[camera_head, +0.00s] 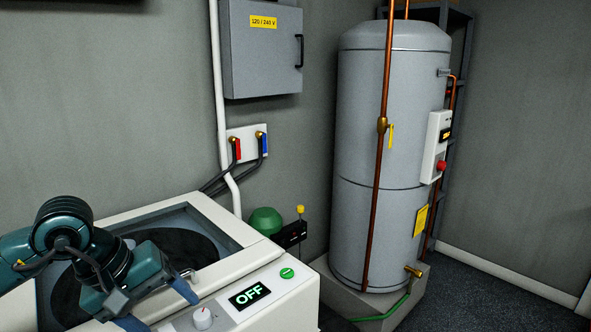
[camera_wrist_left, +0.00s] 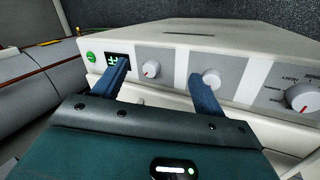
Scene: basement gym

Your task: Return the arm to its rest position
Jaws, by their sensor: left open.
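My left arm comes in from the left in the head view, bent over the top-loading washer (camera_head: 232,218). My left gripper (camera_head: 158,307) is open and empty beside the washer's control panel, with its two blue fingers apart. In the left wrist view the open gripper (camera_wrist_left: 160,82) faces the panel, one finger partly over the display (camera_wrist_left: 117,60) and the other near a knob (camera_wrist_left: 211,78). The display (camera_head: 249,296) reads OFF in the head view. I cannot tell whether the fingers touch the panel. My right gripper is not in view.
A green button (camera_head: 287,273) and a white knob (camera_head: 202,317) are on the panel. A grey water heater (camera_head: 360,110) with copper pipes stands to the right. A grey electrical box (camera_head: 262,60) hangs on the wall. Floor at the far right (camera_head: 480,295) is clear.

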